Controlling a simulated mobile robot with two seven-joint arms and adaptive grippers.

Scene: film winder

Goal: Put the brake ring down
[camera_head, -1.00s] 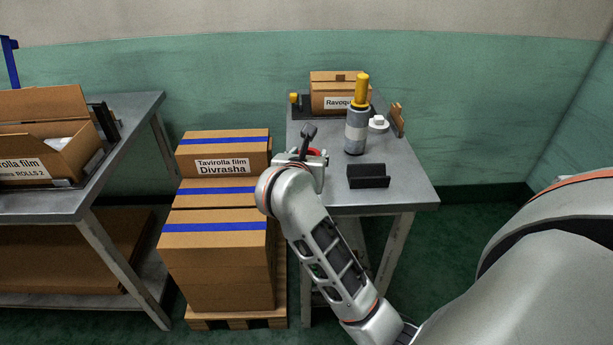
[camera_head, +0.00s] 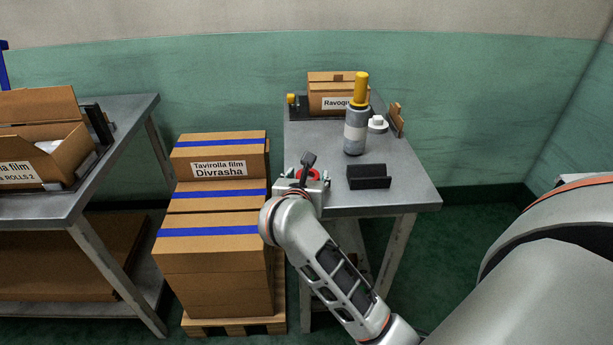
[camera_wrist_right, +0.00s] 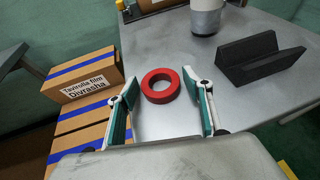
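The brake ring (camera_wrist_right: 160,86) is a thick red ring. In the right wrist view it lies flat on the grey table (camera_wrist_right: 232,84), near its left edge. My right gripper (camera_wrist_right: 165,98) is open, with one finger on each side of the ring and clear space between fingers and ring. My left gripper is not in view.
A black V-shaped cradle (camera_head: 368,176) stands right of the ring. Behind it are a grey roll with a yellow top (camera_head: 355,130), a white knob (camera_head: 378,123) and a carton (camera_head: 328,101). Stacked cartons (camera_head: 215,240) stand left of the table. The tabletop between ring and cradle is free.

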